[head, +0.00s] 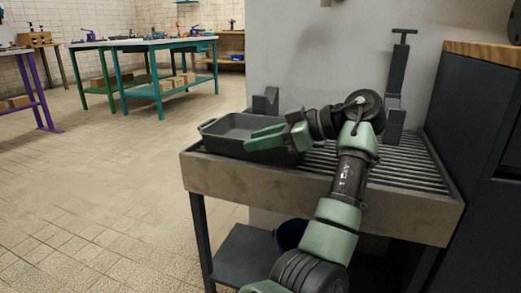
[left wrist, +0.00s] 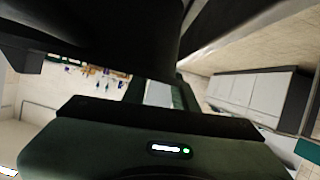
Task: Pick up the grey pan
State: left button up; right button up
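The grey pan (head: 222,143) is a deep rectangular tray at the left end of a ridged bench top in the head view. My left gripper (head: 262,137) is at the pan's right part, its green fingers pointing left across it and hiding some of its rim and inside. I cannot tell whether the fingers touch the pan or have closed on it. In the left wrist view, the green gripper body (left wrist: 150,150) fills the bottom, and a dark shape covers the top; the fingertips are not clear. My right gripper is not in view.
The bench (head: 330,195) has a thick front edge and a slatted top. A dark upright stand (head: 398,80) with a T-shaped top is behind my arm. A dark cabinet (head: 475,130) closes off the right. Open tiled floor (head: 100,170) lies left, with teal tables (head: 165,70) beyond.

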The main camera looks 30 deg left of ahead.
pick_arm(q)
jog(key=shift+f+b+x, duration=0.25)
jog(key=shift+b+x, duration=0.35)
jog(key=shift+x, duration=0.6)
jog(key=shift+s+a+r, duration=0.1)
jog(key=shift+a, duration=0.05)
grip_shut()
dwell(0.3)
